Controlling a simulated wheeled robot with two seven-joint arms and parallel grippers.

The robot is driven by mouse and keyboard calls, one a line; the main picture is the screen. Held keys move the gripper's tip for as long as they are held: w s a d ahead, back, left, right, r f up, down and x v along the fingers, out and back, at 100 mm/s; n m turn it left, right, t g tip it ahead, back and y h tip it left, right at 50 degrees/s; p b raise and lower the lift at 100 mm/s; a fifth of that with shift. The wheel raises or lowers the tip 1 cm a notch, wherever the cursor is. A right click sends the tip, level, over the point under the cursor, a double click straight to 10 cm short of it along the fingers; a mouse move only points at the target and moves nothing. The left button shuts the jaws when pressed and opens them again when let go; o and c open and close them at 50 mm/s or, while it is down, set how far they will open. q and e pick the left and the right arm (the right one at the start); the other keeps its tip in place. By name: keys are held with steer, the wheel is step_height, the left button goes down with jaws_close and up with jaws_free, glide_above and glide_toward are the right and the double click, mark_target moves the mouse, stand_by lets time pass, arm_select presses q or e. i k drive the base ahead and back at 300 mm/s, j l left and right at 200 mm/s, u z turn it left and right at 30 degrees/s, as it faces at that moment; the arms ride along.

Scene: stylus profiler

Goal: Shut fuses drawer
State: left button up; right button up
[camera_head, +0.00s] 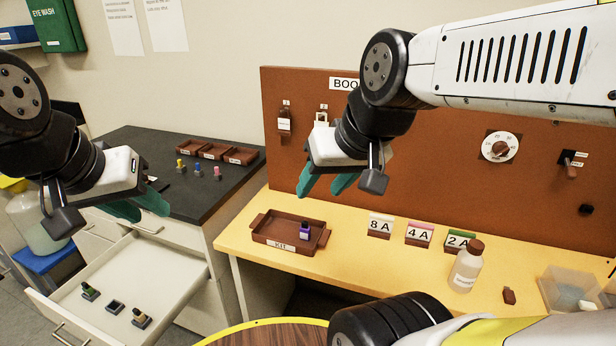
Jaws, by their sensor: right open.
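The white drawer (172,270) is pulled out from the dark-topped cabinet at lower left. No label on it is readable. Inside it lie a green-topped piece (90,291), a dark, empty-looking square holder (115,307) and a tan-topped piece (141,318). Its front with a metal handle (70,334) faces the lower left. My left gripper (150,213) is above the drawer's rear part, with its teal fingers apart and nothing visible between them. My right gripper (319,193) is open and empty above the bench, over the brown kit tray (276,244).
Another drawer handle (148,228) shows on the cabinet. Small trays (213,151) and coloured pegs stand on its dark top (150,140). The yellow bench (350,262) holds number cards, a bottle (466,266) and a clear bin. A round wooden top (265,335) is at the bottom edge.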

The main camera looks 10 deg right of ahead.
mark_target(157, 277)
steer(key=k+u, duration=0.15)
steer(key=u, duration=0.3)
steer(key=k+u, duration=0.1)
steer(key=u, duration=0.35)
steer(key=k+j+u, duration=0.1)
steer(key=u, duration=0.35)
steer(key=j+z, duration=0.1)
steer(key=j, duration=0.25)
